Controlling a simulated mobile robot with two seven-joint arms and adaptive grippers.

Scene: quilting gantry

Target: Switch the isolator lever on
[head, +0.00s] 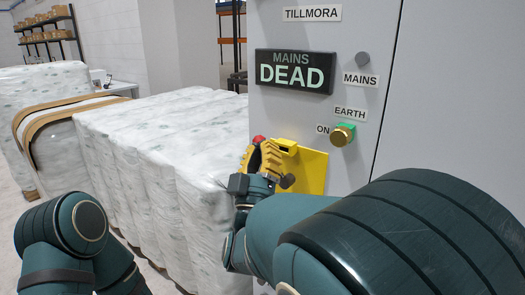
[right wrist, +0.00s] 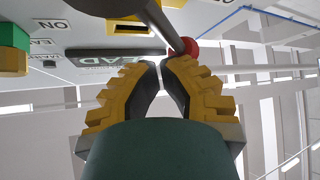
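The yellow isolator plate (head: 313,170) is on the grey cabinet's front in the head view. The isolator lever is mostly hidden there behind my right gripper (head: 262,158); its red knob (head: 258,139) shows just above the fingers. In the right wrist view the lever's grey rod (right wrist: 164,24) slants to the red knob (right wrist: 184,46), which lies just past my right fingertips (right wrist: 161,62). The fingertips are close together with nothing seen between them. Whether they touch the knob I cannot tell. My left gripper is out of view; only my left arm shows.
The cabinet has a "MAINS DEAD" display (head: 293,72), a grey mains lamp (head: 363,59) and a green and brass earth knob (head: 343,134) labelled "ON". White wrapped bales (head: 150,140) stand close along the left. Shelving (head: 45,25) is far back.

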